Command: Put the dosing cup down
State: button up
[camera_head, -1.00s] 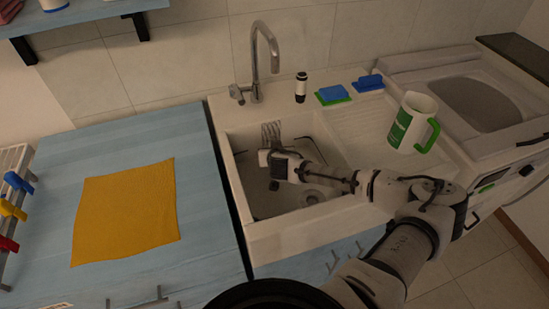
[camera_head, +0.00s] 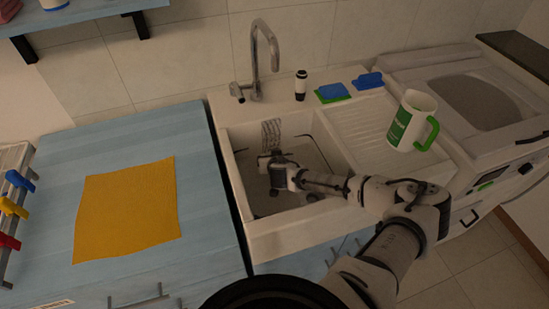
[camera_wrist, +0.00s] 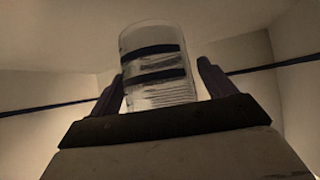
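The dosing cup (camera_wrist: 158,65) is a clear cup with dark bands. In the wrist view it stands between the two fingers of my gripper (camera_wrist: 160,85). The left finger meets the cup's edge in the picture, and a narrow gap shows beside the right finger. Contact on either side is not clear. In the head view my gripper (camera_head: 272,160) is low inside the white sink (camera_head: 315,212), near its back left. A pale, finely lined shape (camera_head: 271,132) shows just behind it; I cannot tell whether this is the cup. The fingertips are too small to read there.
The sink walls surround my gripper closely. A faucet (camera_head: 258,62), a black-and-white bottle (camera_head: 301,86) and blue-green sponges (camera_head: 333,93) stand behind. A white mug with a green handle (camera_head: 405,125) is on the drainboard. A yellow cloth (camera_head: 127,210) lies on the blue counter.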

jog(key=shift+r, duration=0.1)
jog(key=shift+s+r, duration=0.1)
jog(key=shift+r, duration=0.05)
jog(key=b+v, duration=0.2)
jog(key=v, duration=0.9)
jog(key=shift+s+r, duration=0.25)
jog(key=shift+s, duration=0.05)
